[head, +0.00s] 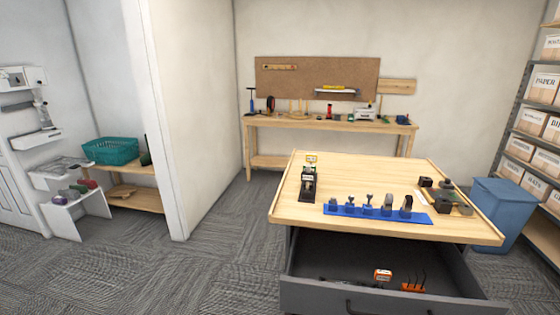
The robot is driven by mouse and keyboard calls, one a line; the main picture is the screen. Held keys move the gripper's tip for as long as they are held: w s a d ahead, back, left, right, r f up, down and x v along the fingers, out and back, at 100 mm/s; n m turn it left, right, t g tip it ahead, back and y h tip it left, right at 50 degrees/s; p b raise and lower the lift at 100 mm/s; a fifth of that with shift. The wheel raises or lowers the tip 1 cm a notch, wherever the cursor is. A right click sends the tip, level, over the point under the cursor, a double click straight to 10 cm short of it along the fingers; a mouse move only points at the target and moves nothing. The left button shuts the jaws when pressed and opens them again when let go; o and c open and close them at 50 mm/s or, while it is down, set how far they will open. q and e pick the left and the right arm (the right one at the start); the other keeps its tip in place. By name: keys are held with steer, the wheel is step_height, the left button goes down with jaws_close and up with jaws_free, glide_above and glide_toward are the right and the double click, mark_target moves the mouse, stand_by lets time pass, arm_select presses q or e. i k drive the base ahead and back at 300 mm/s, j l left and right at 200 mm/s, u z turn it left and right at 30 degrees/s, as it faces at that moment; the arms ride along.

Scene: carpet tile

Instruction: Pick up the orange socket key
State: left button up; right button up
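I cannot clearly make out the orange socket key. Two orange things lie in the open grey drawer (330,297) under the wooden workbench (245,0). One is a small orange block with a pale label (382,275). The other is a low orange piece with several thin dark upright rods (413,287), to its right. Small dark items lie left of them, too small to name. Neither of my grippers shows in the head view.
The wooden workbench top (370,175) holds a blue mat (340,210) with several tools, a dark upright device (308,182) and dark blocks (444,205). A blue bin (496,205) stands right. Carpet at left (215,260) is clear.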

mark_target(380, 275)
steer(key=z, duration=1.3)
steer(key=i+j+z, duration=0.1)
steer(key=i, duration=0.55)
steer(key=i+j, duration=0.2)
steer(key=i, duration=0.45)
steer(key=z, duration=0.05)
